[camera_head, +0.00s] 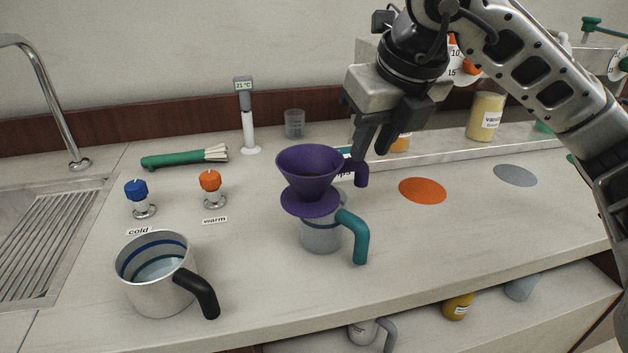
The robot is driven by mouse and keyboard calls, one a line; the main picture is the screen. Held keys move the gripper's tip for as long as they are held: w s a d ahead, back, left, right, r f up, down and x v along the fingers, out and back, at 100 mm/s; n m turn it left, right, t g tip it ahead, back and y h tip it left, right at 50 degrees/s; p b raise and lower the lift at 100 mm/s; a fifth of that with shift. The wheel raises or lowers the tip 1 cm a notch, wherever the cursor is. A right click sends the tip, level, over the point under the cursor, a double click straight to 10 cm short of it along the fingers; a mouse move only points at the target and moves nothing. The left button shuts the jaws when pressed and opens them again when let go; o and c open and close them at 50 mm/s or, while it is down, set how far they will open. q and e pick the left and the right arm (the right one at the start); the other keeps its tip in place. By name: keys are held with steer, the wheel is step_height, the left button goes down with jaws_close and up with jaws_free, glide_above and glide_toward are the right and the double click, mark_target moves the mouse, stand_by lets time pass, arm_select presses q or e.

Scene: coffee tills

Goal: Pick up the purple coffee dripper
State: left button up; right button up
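The purple coffee dripper (308,168) is a cone with a flat flange and a side handle. It sits upright on a translucent jug (320,237) with a teal handle, in the middle of the counter. My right gripper (371,150) points down just beyond and to the right of the cone, above the dripper's purple handle (361,175). Its two fingers are apart with a gap between them and hold nothing that I can see. I cannot tell whether a fingertip touches the handle. My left gripper is not in view.
A metal pitcher of water (158,284) stands front left. Blue (136,190) and orange (210,181) tap knobs, a green-handled brush (185,157) and a thermometer stand (248,118) are behind. Orange (422,190) and grey (515,175) discs mark the clear counter at right. A sink (45,240) is left.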

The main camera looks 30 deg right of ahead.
mark_target(366, 159)
steer(key=x, duration=0.5)
steer(key=shift+w+d+f, duration=0.1)
steer(key=shift+f, duration=0.2)
jaws_close()
steer(key=shift+r, duration=0.15)
